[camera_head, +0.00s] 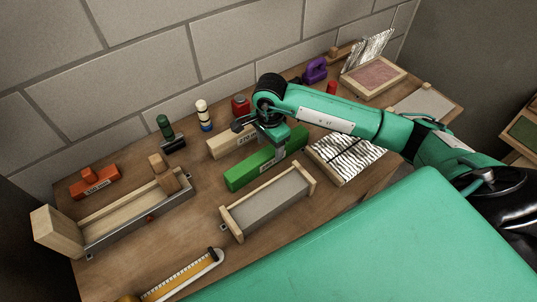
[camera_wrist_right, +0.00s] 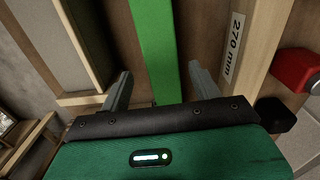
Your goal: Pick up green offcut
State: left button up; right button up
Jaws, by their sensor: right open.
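In the right wrist view the green offcut (camera_wrist_right: 155,40) runs between the two spread fingers of my right gripper (camera_wrist_right: 160,75), with a gap on both sides. The jaws are open and hold nothing. My left gripper is not in view.
A pale wood block labelled 270 mm (camera_wrist_right: 245,40) lies close beside the offcut. A grey-topped wooden tray (camera_head: 268,203) is in front of it. A red object (camera_head: 240,104) stands behind. A corrugated foil panel (camera_head: 345,152) lies to the right.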

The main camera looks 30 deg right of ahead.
aim_at(268, 151)
jog(key=shift+f, duration=0.5)
notch_tip(268, 151, down, 4)
jog(key=shift+w+a+f+p, duration=0.15)
jog(key=shift+f+p, duration=0.05)
jog(key=shift+p, duration=0.8)
jog(key=shift+f, duration=0.25)
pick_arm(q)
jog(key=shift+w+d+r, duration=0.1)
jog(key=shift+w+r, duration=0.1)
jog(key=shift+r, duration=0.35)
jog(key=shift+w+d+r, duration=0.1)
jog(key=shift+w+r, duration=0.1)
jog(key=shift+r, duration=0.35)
pick_arm(e)
jog(key=c, duration=1.3)
